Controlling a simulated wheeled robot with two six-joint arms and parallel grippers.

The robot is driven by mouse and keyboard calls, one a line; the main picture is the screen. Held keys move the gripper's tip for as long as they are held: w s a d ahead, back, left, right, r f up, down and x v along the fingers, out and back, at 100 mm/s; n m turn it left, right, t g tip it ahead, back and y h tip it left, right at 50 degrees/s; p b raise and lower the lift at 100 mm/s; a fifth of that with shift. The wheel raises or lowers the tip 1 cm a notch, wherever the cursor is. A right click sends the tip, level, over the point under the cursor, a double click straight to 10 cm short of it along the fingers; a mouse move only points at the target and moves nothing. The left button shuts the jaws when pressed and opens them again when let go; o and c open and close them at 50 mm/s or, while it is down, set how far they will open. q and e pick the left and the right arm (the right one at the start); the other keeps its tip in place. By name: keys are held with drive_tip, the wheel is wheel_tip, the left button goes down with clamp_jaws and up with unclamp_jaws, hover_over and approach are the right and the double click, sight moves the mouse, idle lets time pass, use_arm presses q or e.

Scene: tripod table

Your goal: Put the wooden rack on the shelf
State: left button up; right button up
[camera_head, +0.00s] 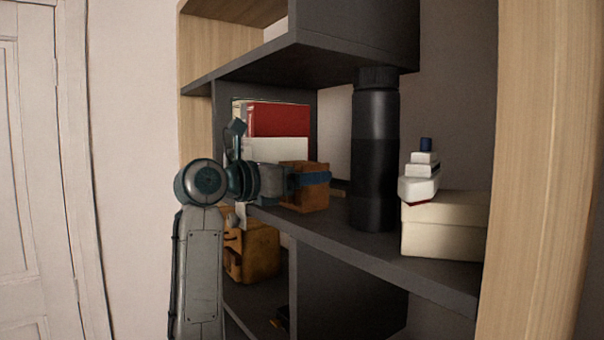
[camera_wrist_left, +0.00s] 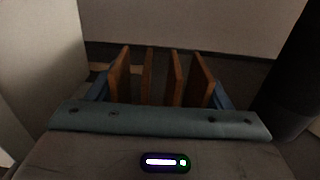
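The wooden rack (camera_head: 304,196) is a small brown block-like piece in the head view, at the middle shelf board (camera_head: 352,250), left of the black bottle. Whether its underside touches the board is hard to tell. In the left wrist view the rack (camera_wrist_left: 178,82) shows several upright slats. My left gripper (camera_head: 310,179) reaches in from the left with its blue fingers along the rack's sides. In the wrist view the fingers (camera_wrist_left: 160,93) lie against the outer slats with no clear gap, so it looks shut on the rack. My right gripper is not in view.
A black bottle (camera_head: 375,150) stands just right of the rack. A cream box (camera_head: 446,226) with a white toy boat (camera_head: 420,180) is farther right. Red and white books (camera_head: 278,121) stand behind my gripper. A brown wooden object (camera_head: 258,253) sits on the lower shelf. The upper shelf (camera_head: 300,52) hangs overhead.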

use_arm(q)
drive_tip(key=o, duration=0.5)
drive_tip(key=shift+o, duration=0.2)
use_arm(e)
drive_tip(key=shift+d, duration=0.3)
